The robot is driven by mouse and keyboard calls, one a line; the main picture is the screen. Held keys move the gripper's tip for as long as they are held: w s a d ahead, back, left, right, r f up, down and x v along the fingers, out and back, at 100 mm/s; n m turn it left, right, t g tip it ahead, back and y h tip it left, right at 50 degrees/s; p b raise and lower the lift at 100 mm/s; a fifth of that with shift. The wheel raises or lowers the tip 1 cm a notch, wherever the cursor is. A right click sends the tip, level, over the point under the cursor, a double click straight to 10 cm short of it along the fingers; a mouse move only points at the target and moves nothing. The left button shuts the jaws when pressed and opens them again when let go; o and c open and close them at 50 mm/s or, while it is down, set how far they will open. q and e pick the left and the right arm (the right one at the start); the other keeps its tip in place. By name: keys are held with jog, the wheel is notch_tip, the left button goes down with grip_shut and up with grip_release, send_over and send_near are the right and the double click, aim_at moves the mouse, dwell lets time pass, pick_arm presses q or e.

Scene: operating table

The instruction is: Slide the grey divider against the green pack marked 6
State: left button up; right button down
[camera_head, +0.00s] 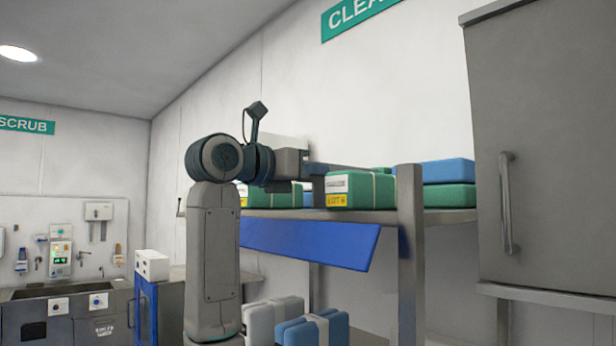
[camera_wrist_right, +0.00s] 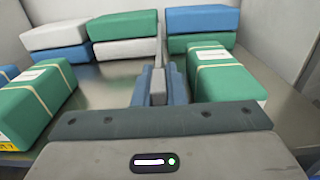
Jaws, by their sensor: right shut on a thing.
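The green pack marked LOT 6 (camera_head: 360,190) sits on the shelf with a white label and a yellow tag. In the right wrist view the green pack (camera_wrist_right: 226,76) lies just right of my fingers. My right gripper (camera_wrist_right: 159,86) is shut on the upright grey divider (camera_wrist_right: 158,82), which runs back between the packs. A small gap or contact between divider side and pack cannot be told apart. In the head view my right gripper (camera_head: 318,169) is just left of the pack, and the divider is mostly hidden. My left gripper is not in view.
Another green pack (camera_wrist_right: 40,98) lies on the left of the shelf (camera_wrist_right: 105,92), with bare shelf between it and my gripper. Stacked blue, white and green packs (camera_wrist_right: 125,28) stand behind. A grey post (camera_head: 410,250) stands right of the LOT 6 pack.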

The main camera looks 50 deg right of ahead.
jog(key=c, duration=1.5)
grip_release()
jog(key=shift+a, duration=0.1)
jog(key=shift+w+a, duration=0.1)
jog(key=shift+a, duration=0.15)
jog(key=shift+w+a+b, duration=0.15)
jog(key=shift+a+b, duration=0.5)
jog(key=shift+a, duration=1.05)
jog(key=shift+w+a+b, duration=0.2)
jog(key=shift+a+b, duration=0.45)
jog(key=shift+a, duration=1.05)
jog(key=shift+w+a+b, duration=0.15)
jog(key=shift+a+b, duration=0.5)
jog(key=shift+a, duration=1.05)
